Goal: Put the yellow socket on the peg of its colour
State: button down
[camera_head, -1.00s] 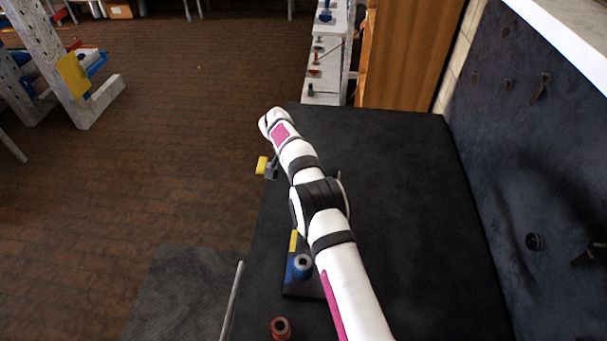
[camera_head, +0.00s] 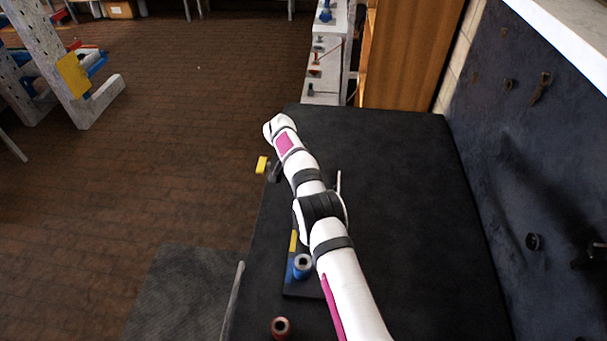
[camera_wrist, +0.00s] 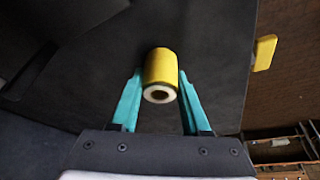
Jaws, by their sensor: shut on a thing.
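The yellow socket (camera_wrist: 161,68) is a short cylinder with a pale end ring around a dark hole. My gripper (camera_wrist: 160,88) is shut on it, with one teal finger on each side, over the dark table in the wrist view. In the head view the socket cannot be made out; my arm covers that area. A board (camera_head: 293,282) lies by the table's left edge, partly under my arm. It has a yellow patch (camera_head: 293,241) and a blue socket (camera_head: 302,266) standing on it. I cannot make out a yellow peg.
A red socket (camera_head: 281,328) stands at the near edge of the picture. A yellow block (camera_head: 262,165) sits at the table's left edge; it also shows in the wrist view (camera_wrist: 264,52). The black table (camera_head: 410,190) is clear right of my arm. A dark wall panel (camera_head: 545,180) bounds the right.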

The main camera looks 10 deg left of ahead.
jog(key=r, duration=0.4)
jog(key=shift+d+r, duration=0.25)
jog(key=shift+r, duration=0.1)
jog(key=s+d+r, duration=0.3)
jog(key=d+r, duration=0.3)
jog(key=d, duration=0.4)
jog(key=s+a+r+m, duration=0.1)
jog(key=s+a+r, duration=0.1)
jog(key=s+a, duration=0.45)
jog(key=s+a+m+g+h, duration=0.1)
jog(key=s+m, duration=0.4)
jog(key=s, duration=0.6)
jog(key=shift+s+f+h, duration=0.3)
jog(key=shift+f+h, duration=0.1)
jog(key=shift+f, duration=0.05)
jog(key=shift+f, duration=2.9)
jog(key=shift+f, duration=2.15)
